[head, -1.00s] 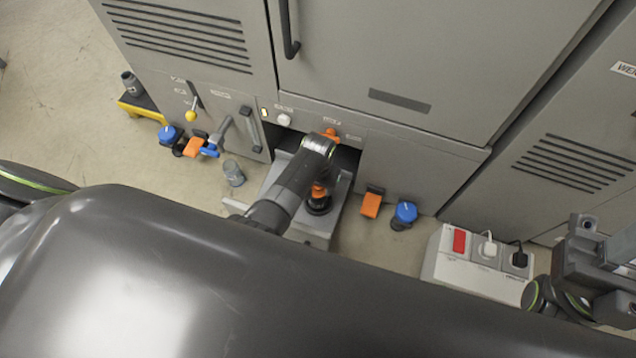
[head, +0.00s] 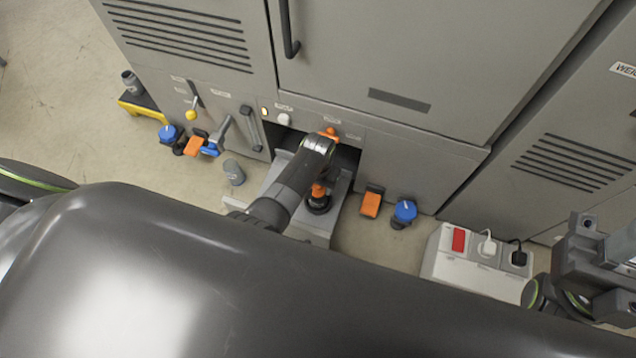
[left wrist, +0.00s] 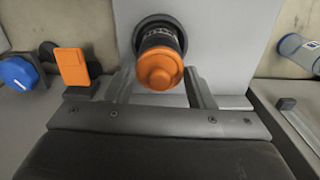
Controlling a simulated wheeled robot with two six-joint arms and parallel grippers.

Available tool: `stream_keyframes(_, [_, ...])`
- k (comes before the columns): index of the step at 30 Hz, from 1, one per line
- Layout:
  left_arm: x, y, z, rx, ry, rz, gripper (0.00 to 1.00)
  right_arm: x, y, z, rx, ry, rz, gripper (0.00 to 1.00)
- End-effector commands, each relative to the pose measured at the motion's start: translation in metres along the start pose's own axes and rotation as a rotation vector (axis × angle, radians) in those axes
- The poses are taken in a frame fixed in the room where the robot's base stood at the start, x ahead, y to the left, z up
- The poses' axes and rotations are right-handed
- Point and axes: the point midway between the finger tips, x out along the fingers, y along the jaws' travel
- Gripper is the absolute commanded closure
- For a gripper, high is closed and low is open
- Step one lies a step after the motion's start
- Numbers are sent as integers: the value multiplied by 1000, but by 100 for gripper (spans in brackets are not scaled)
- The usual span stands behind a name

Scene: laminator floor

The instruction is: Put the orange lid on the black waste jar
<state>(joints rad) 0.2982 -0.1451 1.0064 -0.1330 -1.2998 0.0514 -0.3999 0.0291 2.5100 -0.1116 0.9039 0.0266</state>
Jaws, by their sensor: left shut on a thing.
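The black waste jar (head: 319,208) stands upright on a grey pull-out shelf at the cabinet's low opening, partly hidden by my left arm. The orange lid (head: 319,190) is directly above it in line. In the left wrist view the orange lid (left wrist: 160,68) covers most of the black jar (left wrist: 157,24), whose dark body and pale label show behind it. My left gripper (left wrist: 161,84) is shut on the lid, one finger on each side. Whether the lid rests on the rim or hovers just above cannot be told. My right gripper (head: 590,255) is at the right edge, away from the jar; its fingers are unclear.
The grey shelf (head: 312,233) sits in front of the opening. A grey cup (head: 234,172) stands left of it. Orange (head: 371,204) and blue (head: 404,211) pedals are to its right. A socket box (head: 466,264) stands further right. Yellow and blue valve handles are on the left.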

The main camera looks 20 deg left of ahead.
Motion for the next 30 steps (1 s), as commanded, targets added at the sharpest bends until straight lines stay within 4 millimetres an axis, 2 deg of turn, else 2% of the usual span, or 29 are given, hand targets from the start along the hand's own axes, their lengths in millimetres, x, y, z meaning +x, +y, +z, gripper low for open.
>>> stream_keyframes(27, [0, 0, 0, 0, 0, 0, 73, 5, 1, -1, 0, 0, 0, 64])
stream_keyframes(28, [0, 0, 0, 0, 0, 0, 49, 5, 1, -1, 0, 0, 0, 64])
stream_keyframes(30, [0, 0, 0, 0, 0, 0, 40, 5, 1, -1, 0, 0, 0, 64])
